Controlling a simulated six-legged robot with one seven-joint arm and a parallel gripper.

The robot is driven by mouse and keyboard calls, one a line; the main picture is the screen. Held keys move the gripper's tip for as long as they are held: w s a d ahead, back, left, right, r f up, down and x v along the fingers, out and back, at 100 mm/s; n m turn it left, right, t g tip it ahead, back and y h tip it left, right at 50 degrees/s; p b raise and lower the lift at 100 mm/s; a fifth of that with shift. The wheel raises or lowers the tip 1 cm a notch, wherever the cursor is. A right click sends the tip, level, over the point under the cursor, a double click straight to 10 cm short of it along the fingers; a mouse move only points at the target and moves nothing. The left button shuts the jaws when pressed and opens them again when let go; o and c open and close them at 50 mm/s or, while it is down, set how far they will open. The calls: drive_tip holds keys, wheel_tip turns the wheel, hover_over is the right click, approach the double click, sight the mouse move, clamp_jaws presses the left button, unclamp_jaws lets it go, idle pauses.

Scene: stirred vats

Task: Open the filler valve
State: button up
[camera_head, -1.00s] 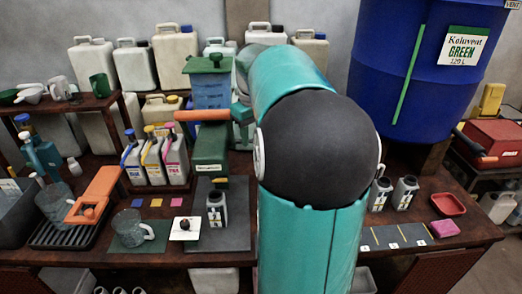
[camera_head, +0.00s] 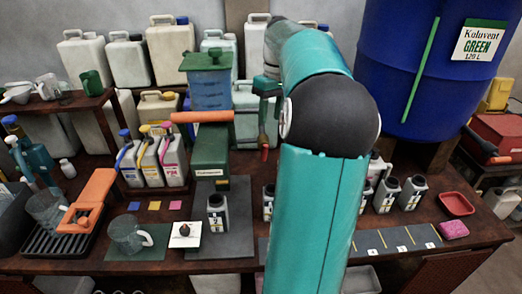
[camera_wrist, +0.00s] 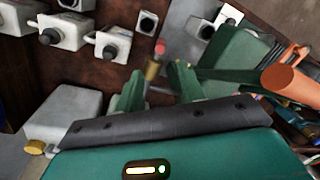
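My gripper (camera_head: 268,100) is just right of the filler, partly hidden by my arm. In the wrist view its green fingers (camera_wrist: 157,85) are apart. A brass piece (camera_wrist: 152,68) with a red tip (camera_wrist: 160,47) shows between or just beyond them; contact cannot be told. I cannot tell whether this piece is the valve.
A small bottle (camera_head: 217,212) stands on a dark mat before the filler. More bottles (camera_head: 388,194) stand to the right. A clear jug (camera_head: 128,232) and a white tile (camera_head: 186,234) are at the front left. A blue vat (camera_head: 425,60) rises behind right.

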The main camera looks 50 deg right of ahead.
sight(265, 151)
drive_tip(key=f, duration=0.4)
drive_tip(key=a+f, duration=0.1)
drive_tip(key=f, duration=0.9)
drive_tip(key=shift+w+a, duration=0.25)
drive_tip(key=shift+w, duration=0.1)
drive_tip(key=shift+c, duration=0.5)
clamp_jaws()
